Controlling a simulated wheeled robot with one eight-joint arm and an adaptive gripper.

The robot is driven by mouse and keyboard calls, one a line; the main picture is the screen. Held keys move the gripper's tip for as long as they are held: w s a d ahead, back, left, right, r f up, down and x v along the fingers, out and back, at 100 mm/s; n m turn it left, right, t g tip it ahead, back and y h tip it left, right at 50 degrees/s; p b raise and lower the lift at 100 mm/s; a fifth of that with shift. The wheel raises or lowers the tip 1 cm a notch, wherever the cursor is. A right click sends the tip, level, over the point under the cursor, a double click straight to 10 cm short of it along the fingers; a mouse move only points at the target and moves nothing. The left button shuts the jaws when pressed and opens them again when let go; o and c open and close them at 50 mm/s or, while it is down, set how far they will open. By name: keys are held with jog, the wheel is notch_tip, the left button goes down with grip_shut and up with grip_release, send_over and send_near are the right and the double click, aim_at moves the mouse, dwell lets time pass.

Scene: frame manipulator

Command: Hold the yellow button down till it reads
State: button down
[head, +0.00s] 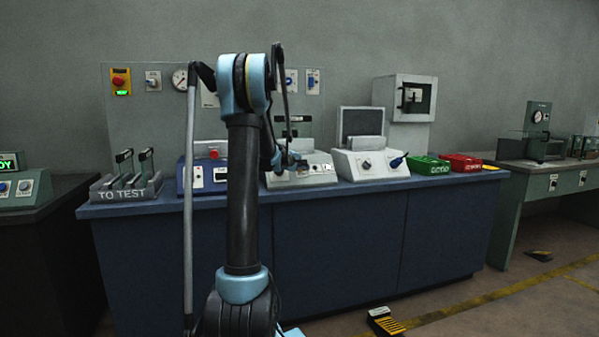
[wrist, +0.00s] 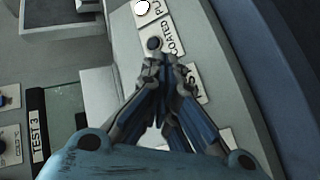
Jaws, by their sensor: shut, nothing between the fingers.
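I cannot make out a yellow button in either view. In the wrist view my gripper (wrist: 157,62) is shut and empty, its fingertips together just below a dark round button (wrist: 153,43) beside a label reading "COATED" (wrist: 174,36). I cannot tell whether the tips touch the panel. A white round button (wrist: 142,7) sits further up the same panel. In the head view my gripper (head: 298,164) is small and partly hidden by my arm, over the pale sloped console (head: 318,170) on the blue bench.
The blue bench (head: 340,235) also holds a blue tester (head: 188,183), a grey "TO TEST" rack (head: 150,194), another pale console (head: 385,172), and green (head: 430,166) and red (head: 462,163) bins. A yellow plate with a red knob (head: 120,78) is on the back panel.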

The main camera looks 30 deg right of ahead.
jog(key=shift+s+r, duration=0.1)
jog(key=shift+s, duration=0.05)
jog(key=shift+s+a+r, duration=0.25)
jog(key=shift+s+r, duration=0.5)
jog(key=shift+s, duration=0.2)
jog(key=shift+s+a+r, duration=0.25)
jog(key=shift+s+r, duration=0.45)
jog(key=shift+s, duration=0.2)
jog(key=shift+a, duration=0.1)
jog(key=s+a+f+m+y, duration=0.1)
jog(key=s+a+f+y, duration=0.1)
jog(key=s+a, duration=0.5)
jog(key=s+a+f+g+y, duration=0.1)
jog(key=s+a+f, duration=0.1)
jog(key=a, duration=0.9)
jog(key=s+a+f+m+y, duration=0.1)
jog(key=s+a+f+y, duration=0.1)
jog(key=s+a, duration=0.5)
jog(key=s+a+f+g+y, duration=0.1)
jog(key=s+a+f+y, duration=0.1)
jog(key=s+a+f, duration=0.3)
jog(key=s+a+f+g+y, duration=0.1)
jog(key=s+a+f+y, duration=0.1)
jog(key=s+a+f, duration=0.4)
jog(key=s+a+f+g+y, duration=0.1)
jog(key=s+a+f+y, duration=0.2)
jog(key=s+a, duration=0.9)
jog(key=a+f, duration=0.3)
jog(key=shift+s+a+f, duration=0.15)
jog(key=shift+s, duration=0.2)
